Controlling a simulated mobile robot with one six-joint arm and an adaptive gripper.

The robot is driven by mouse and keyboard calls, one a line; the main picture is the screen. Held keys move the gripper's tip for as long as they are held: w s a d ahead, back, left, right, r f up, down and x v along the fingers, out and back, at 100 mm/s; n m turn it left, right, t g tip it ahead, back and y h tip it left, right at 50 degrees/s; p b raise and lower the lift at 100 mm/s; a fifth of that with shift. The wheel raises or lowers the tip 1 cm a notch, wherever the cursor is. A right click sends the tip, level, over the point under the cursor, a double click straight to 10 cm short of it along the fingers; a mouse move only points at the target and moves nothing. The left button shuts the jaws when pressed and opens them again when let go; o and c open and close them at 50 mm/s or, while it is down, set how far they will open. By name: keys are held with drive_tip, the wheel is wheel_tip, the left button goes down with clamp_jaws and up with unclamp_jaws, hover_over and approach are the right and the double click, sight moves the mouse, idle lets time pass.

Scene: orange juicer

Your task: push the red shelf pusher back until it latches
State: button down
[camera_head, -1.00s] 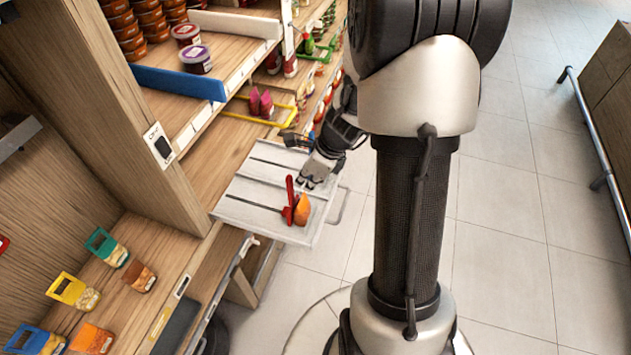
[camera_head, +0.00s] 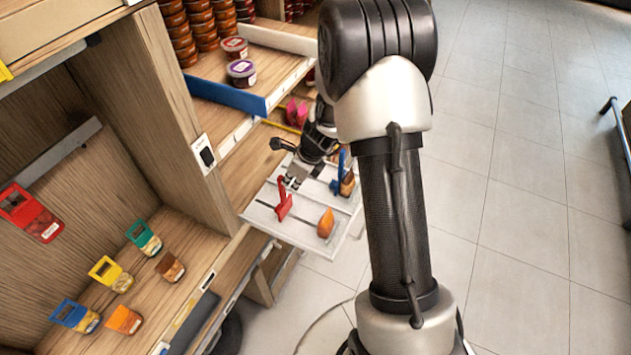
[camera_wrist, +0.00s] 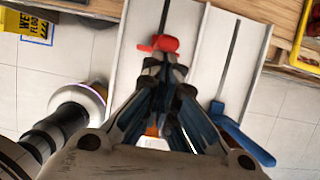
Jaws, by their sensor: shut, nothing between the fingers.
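The red pusher (camera_head: 283,203) stands in a slot of the light grey shelf tray (camera_head: 262,217). A gap lies between it and an orange item (camera_head: 325,223) near the tray's right end. My gripper (camera_head: 293,181) is shut and empty, low over the tray beside the pusher. In the wrist view the shut fingertips (camera_wrist: 165,62) are right at the red pusher (camera_wrist: 166,43); I cannot tell whether they touch. The latch is not visible. A blue pusher (camera_head: 337,175) stands farther right, and it also shows in the wrist view (camera_wrist: 240,136).
A brown item (camera_head: 348,184) is beside the blue pusher. A wooden post (camera_head: 160,100) and a shelf with a blue front edge (camera_head: 228,92) stand close to the tray.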

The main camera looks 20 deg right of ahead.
drive_tip(key=w+a+p, duration=0.1)
drive_tip(key=w, duration=0.1)
drive_tip(key=w+a+p, duration=0.1)
drive_tip(key=w+a, duration=0.1)
drive_tip(key=shift+w+a+p, duration=0.1)
drive_tip(key=shift+a+p, duration=0.05)
drive_tip(key=shift+p, duration=0.2)
